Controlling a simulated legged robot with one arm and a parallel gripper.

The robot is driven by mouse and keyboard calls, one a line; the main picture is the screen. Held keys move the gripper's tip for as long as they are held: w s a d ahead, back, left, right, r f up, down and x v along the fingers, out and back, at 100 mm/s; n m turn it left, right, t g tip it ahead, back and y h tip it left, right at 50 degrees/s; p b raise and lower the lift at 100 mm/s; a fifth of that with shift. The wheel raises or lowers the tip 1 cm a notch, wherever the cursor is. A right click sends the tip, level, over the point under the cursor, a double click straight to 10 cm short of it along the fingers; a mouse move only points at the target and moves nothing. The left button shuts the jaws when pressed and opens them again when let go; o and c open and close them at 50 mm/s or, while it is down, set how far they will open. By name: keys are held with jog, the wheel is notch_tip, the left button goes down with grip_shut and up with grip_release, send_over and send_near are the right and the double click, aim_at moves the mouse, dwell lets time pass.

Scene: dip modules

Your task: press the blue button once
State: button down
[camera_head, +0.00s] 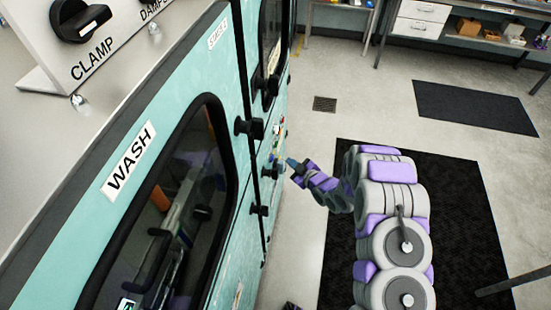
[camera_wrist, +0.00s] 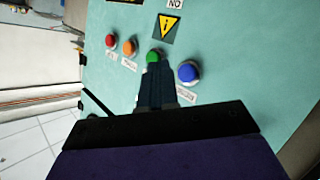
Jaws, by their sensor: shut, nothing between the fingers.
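The blue button (camera_wrist: 188,72) is a round dome on the teal panel (camera_wrist: 235,75), with a small label below it. My gripper (camera_wrist: 157,70) is shut and empty, pointing at the panel. In the wrist view its fingertips lie left of the blue button and just below the green button (camera_wrist: 154,56), overlapping its lower edge. I cannot tell whether they touch the panel. In the head view my gripper (camera_head: 290,163) is close to the teal machine's side (camera_head: 263,160), where the buttons are too small to tell apart.
An orange button (camera_wrist: 129,46) and a red button (camera_wrist: 110,41) sit farther left in the row. A yellow warning sign (camera_wrist: 166,27) is above. Black latches (camera_head: 250,128) stick out from the machine near my arm. Black mats (camera_head: 478,270) lie on the open floor to the right.

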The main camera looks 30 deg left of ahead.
aim_at(272, 158)
jog(key=shift+s+a, duration=0.25)
jog(key=shift+a, duration=0.95)
jog(key=shift+a, duration=0.1)
jog(key=shift+a+f, duration=0.15)
jog(key=shift+a, duration=0.15)
jog(key=shift+d, duration=0.3)
jog(key=shift+a, duration=0.25)
jog(key=shift+d, duration=0.15)
